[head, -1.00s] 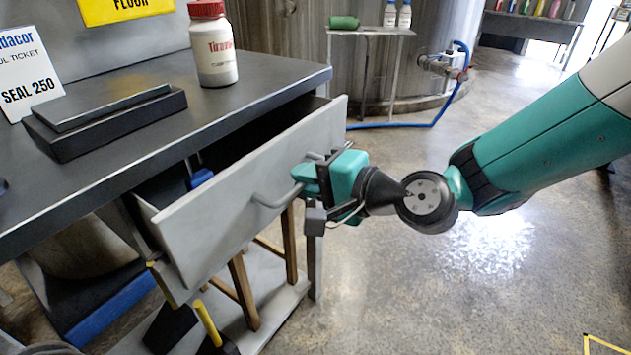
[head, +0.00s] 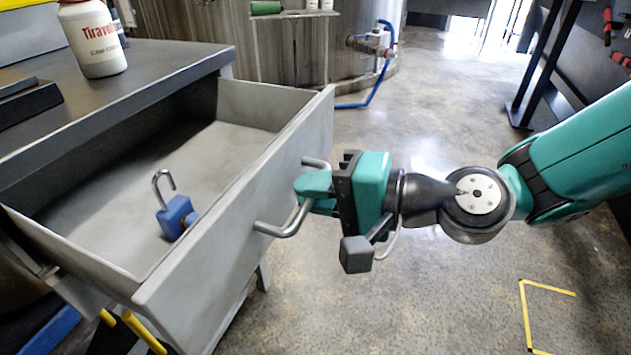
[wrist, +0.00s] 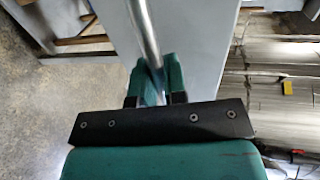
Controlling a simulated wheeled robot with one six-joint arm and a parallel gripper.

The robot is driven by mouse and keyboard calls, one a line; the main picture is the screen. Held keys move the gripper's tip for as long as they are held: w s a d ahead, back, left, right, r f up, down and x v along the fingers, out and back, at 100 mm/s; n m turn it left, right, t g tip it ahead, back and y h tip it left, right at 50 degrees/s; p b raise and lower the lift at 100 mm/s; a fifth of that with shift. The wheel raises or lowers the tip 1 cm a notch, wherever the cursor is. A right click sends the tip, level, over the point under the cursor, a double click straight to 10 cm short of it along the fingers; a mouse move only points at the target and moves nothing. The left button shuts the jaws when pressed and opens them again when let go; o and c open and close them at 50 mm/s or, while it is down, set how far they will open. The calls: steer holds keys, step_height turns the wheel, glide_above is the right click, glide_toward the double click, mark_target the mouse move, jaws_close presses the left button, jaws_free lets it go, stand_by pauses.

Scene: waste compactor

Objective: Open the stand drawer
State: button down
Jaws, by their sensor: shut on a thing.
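The grey stand drawer (head: 245,205) is pulled well out from under the dark stand top (head: 150,70) in the head view. Its bar handle (head: 288,228) is on the front panel. My gripper (head: 312,187) is shut on the handle, its teal fingers around the bar. In the wrist view the handle (wrist: 143,35) runs down between the fingertips (wrist: 158,82). A blue padlock (head: 177,216) with an open shackle lies inside the drawer. The fingers hide part of the bar.
A white bottle (head: 92,40) stands on the stand top, beside a dark flat box (head: 25,103) at the left edge. Open concrete floor (head: 420,300) lies right of the drawer. A blue hose (head: 375,85) runs near the tank behind.

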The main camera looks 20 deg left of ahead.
steer(key=shift+d, duration=0.5)
steer(key=c, duration=1.2)
jaws_free()
steer(key=p+v, duration=0.1)
steer(key=v, duration=1.6)
steer(key=shift+d, duration=0.2)
